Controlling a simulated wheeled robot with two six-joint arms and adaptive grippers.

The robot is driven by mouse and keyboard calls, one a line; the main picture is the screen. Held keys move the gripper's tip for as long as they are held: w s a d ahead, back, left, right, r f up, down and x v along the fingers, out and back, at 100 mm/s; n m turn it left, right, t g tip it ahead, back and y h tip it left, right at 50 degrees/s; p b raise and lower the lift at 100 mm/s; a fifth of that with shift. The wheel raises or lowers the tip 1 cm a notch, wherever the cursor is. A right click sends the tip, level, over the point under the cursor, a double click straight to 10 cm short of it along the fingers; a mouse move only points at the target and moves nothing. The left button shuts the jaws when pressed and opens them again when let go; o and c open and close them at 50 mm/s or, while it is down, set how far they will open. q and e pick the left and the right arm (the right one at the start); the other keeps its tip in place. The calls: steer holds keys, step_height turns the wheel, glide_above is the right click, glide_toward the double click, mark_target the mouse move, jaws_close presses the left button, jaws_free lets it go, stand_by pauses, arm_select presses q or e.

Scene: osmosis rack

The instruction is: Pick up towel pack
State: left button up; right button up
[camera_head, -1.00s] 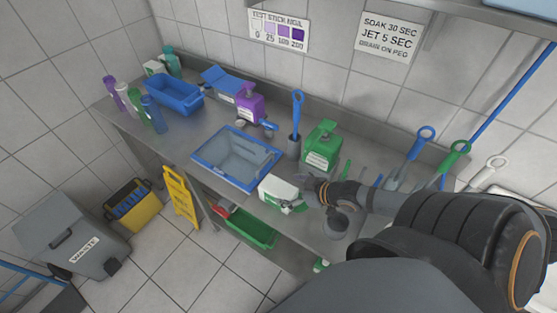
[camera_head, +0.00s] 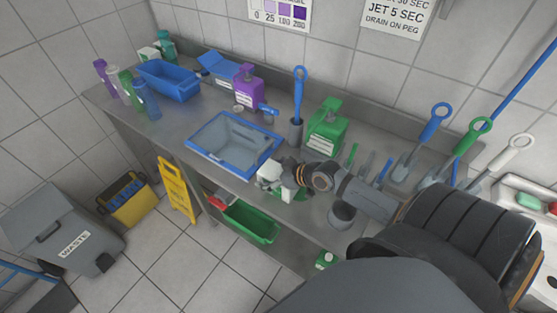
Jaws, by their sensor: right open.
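The towel pack, a white pack with green on it (camera_head: 268,171), lies on the steel counter at the front edge, just right of the blue-rimmed basin (camera_head: 234,144). My right gripper (camera_head: 279,177) is open at the pack and covers much of its middle and right side. White parts of the pack show on both sides of the fingers. I cannot tell whether the fingers touch it. My left gripper is out of view.
A green jug (camera_head: 327,130) and a blue-handled brush (camera_head: 298,100) stand behind my right gripper. A grey cup (camera_head: 342,215) is beneath my right forearm. A green tray (camera_head: 250,221) sits on the shelf below.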

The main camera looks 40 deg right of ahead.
steer(key=shift+s, duration=0.15)
steer(key=shift+c, duration=0.9)
steer(key=c, duration=1.2)
steer(key=shift+s, duration=0.1)
